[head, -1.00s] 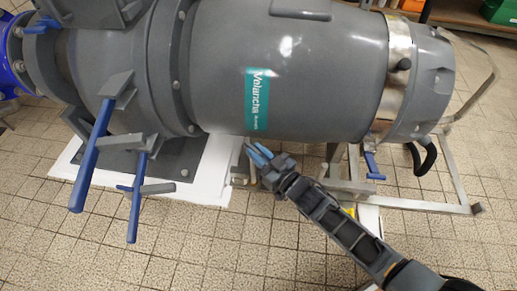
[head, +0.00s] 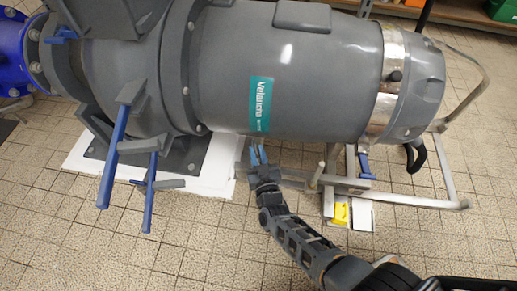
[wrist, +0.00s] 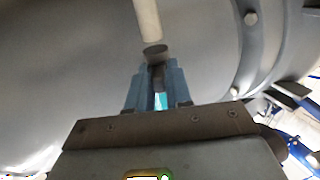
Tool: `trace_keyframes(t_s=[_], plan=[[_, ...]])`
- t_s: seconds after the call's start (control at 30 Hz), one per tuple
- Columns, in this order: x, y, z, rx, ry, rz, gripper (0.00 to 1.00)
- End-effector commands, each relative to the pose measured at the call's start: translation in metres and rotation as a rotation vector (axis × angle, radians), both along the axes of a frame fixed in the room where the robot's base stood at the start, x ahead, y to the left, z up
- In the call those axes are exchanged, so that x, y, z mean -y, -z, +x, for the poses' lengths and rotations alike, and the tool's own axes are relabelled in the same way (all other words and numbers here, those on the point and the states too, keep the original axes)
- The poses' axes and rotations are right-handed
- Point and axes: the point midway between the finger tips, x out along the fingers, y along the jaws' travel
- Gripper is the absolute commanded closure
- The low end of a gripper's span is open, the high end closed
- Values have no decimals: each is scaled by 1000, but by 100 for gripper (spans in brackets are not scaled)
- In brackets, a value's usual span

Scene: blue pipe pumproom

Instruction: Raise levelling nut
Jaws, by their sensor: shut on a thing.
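My gripper (head: 258,152) is at the lower edge of the big grey pump motor (head: 290,75), its blue fingers pointing up and away from me. In the wrist view, the fingers (wrist: 155,72) are closed around a small dark piece (wrist: 157,77), which I take to be the levelling nut. A dark round end (wrist: 154,50) shows just above it. A pale upright rod (wrist: 147,20) rises from there in front of the grey casing. In the head view the nut is too small and too hidden to make out.
Blue-handled levers (head: 113,155) stick out at the left, above a white sheet (head: 205,170) on the floor. A metal frame (head: 400,198) stands under the motor, with a yellow piece (head: 341,214) near its foot. The tiled floor (head: 130,255) in front is open.

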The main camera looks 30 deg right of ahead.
Motion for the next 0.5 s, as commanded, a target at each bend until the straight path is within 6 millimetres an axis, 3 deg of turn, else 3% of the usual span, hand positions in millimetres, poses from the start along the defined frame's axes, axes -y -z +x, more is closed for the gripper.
trace_keyframes(t_s=[0.5], plan=[[-9,8,2,-4,490,3,100]])
